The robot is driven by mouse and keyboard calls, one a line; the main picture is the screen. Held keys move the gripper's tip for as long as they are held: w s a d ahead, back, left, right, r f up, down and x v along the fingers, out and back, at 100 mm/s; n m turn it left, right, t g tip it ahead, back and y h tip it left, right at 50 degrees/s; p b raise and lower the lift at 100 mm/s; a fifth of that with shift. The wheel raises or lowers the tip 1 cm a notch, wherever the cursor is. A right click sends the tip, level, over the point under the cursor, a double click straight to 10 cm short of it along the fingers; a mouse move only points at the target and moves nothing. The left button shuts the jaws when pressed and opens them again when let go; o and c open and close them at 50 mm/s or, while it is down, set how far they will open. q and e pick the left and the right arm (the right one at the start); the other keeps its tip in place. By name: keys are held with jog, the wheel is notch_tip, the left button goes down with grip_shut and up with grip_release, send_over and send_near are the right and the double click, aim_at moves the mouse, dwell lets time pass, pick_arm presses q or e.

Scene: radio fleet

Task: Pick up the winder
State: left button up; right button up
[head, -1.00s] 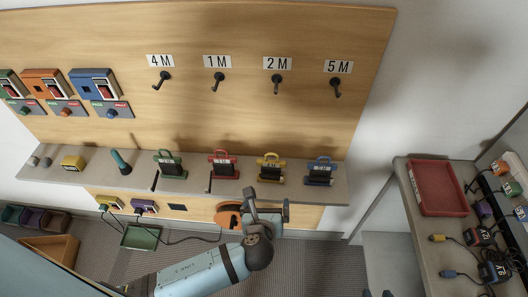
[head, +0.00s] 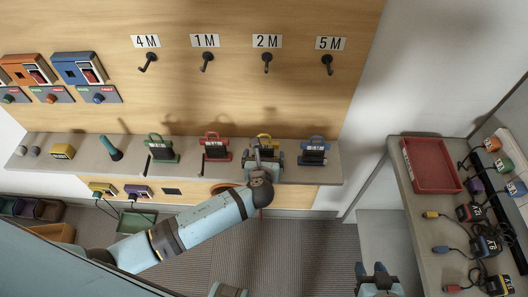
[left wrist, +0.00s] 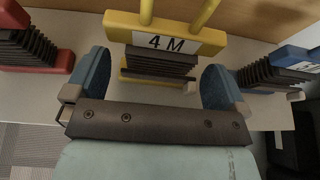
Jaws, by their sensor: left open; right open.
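Several winders stand in a row on the grey shelf (head: 105,150): green (head: 160,148), red (head: 214,146), yellow (head: 266,142) and blue (head: 314,151). The yellow winder also shows in the left wrist view (left wrist: 165,35), with a "4 M" label and dark wound cord. My left gripper (head: 263,160) is open at the yellow winder and hides part of it. In the left wrist view its blue-padded fingers (left wrist: 155,84) stand on either side of the cord, with gaps showing. My right gripper (head: 378,282) is open and empty, low in the head view, far from the winders.
Hooks labelled 4 M (head: 148,62), 1 M (head: 206,61), 2 M (head: 267,62) and 5 M (head: 327,64) are on the wooden board above. The red and blue winders flank my left gripper closely. A side table with a red tray (head: 432,187) and chargers stands at right.

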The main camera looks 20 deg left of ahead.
aim_at(264, 135)
pick_arm(q)
jog(key=x, duration=0.2)
jog(key=shift+w+f, duration=0.15)
jog(key=shift+w, duration=0.2)
jog(key=c, duration=1)
notch_tip(264, 135, up, 10)
jog(key=shift+a+r+p, duration=0.1)
jog(key=shift+p, duration=0.45)
